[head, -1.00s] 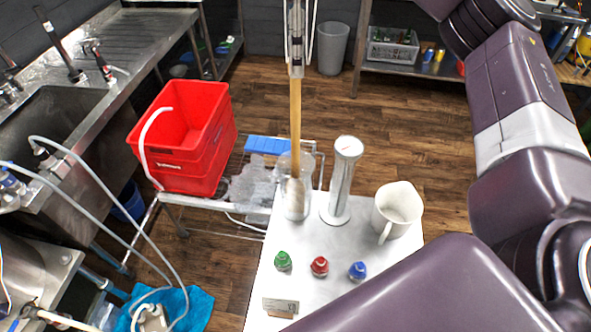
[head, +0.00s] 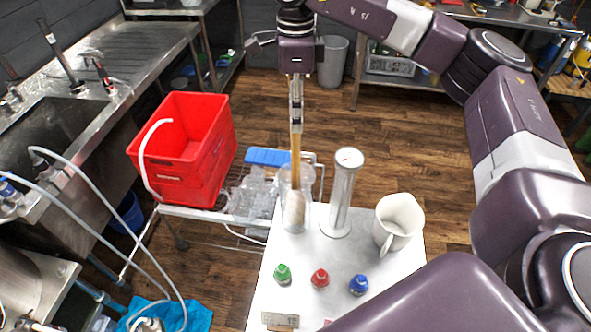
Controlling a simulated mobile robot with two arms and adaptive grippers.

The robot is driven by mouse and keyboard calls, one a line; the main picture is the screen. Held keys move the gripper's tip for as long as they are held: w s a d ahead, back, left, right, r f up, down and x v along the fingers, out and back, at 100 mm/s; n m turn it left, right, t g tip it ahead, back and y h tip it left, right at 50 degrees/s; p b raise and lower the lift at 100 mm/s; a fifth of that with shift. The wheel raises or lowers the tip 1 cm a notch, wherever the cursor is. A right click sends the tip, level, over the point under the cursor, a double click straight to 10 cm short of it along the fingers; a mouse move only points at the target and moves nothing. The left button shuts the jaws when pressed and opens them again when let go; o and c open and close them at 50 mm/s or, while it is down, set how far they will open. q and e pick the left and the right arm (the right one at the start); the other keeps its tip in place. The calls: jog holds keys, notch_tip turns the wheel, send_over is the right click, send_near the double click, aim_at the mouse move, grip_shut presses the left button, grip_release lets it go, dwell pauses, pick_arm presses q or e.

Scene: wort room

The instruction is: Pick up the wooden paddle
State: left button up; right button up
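The wooden paddle (head: 295,152) stands upright, its lower end in a clear, see-through vessel (head: 285,180) on the small pale table (head: 330,275). My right gripper (head: 296,128) points straight down from above, its fingers at the upper part of the handle. The fingers are seen edge-on and cover the handle there, so I cannot tell whether they are closed on it. The top of the handle is hidden behind the gripper. My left gripper is not in view.
A tall metal cylinder (head: 342,195) stands close right of the vessel, with a white pitcher (head: 398,222) further right. Green (head: 282,274), red (head: 320,278) and blue (head: 359,285) capped items sit in front. A red crate (head: 185,160) is at the left.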

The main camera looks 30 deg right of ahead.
jog(key=shift+f, duration=0.3)
grip_shut()
jog(key=shift+r, duration=0.1)
